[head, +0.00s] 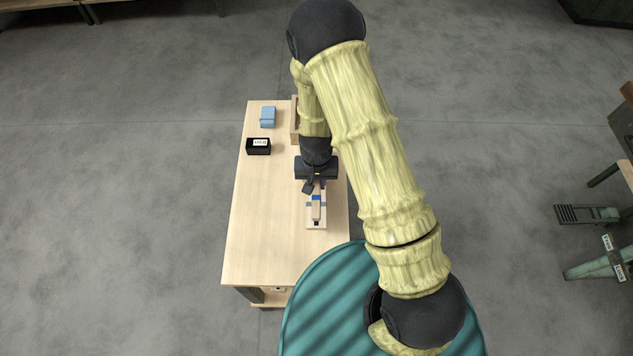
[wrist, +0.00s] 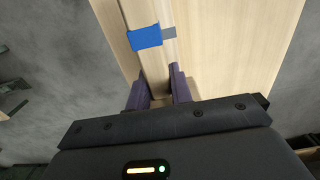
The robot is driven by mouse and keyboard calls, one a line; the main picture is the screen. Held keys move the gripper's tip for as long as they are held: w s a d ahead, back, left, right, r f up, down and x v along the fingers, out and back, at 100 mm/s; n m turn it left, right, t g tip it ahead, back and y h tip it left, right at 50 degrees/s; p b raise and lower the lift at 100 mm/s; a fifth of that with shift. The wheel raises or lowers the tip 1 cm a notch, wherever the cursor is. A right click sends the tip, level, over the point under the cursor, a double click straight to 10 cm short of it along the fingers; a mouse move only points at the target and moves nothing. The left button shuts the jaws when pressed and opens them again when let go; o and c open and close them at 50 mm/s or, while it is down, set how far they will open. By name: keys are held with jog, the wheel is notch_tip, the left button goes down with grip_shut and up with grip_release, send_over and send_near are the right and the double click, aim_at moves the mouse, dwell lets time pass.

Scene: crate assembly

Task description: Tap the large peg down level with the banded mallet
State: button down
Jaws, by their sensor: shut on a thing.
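My gripper (head: 315,187) is low over the near right part of the wooden table, with its fingers pointing toward the near edge. It is shut on the banded mallet (head: 316,210), a pale wooden piece with a blue band. In the wrist view the mallet's blue band (wrist: 145,37) lies beyond the fingers (wrist: 157,92), and its pale wood runs back between them. A small pale block (head: 312,225) shows under and around the mallet's near end. I cannot make out the large peg; the mallet and gripper cover that area.
A black box with a white label (head: 258,147) and a light blue block (head: 267,116) stand at the table's far left. A wooden upright piece (head: 294,122) stands behind my arm. The left and near parts of the table (head: 258,225) are clear.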

jog(key=shift+r, duration=0.65)
notch_tip(320, 180, up, 4)
jog(key=p, duration=0.3)
jog(key=shift+p, duration=0.35)
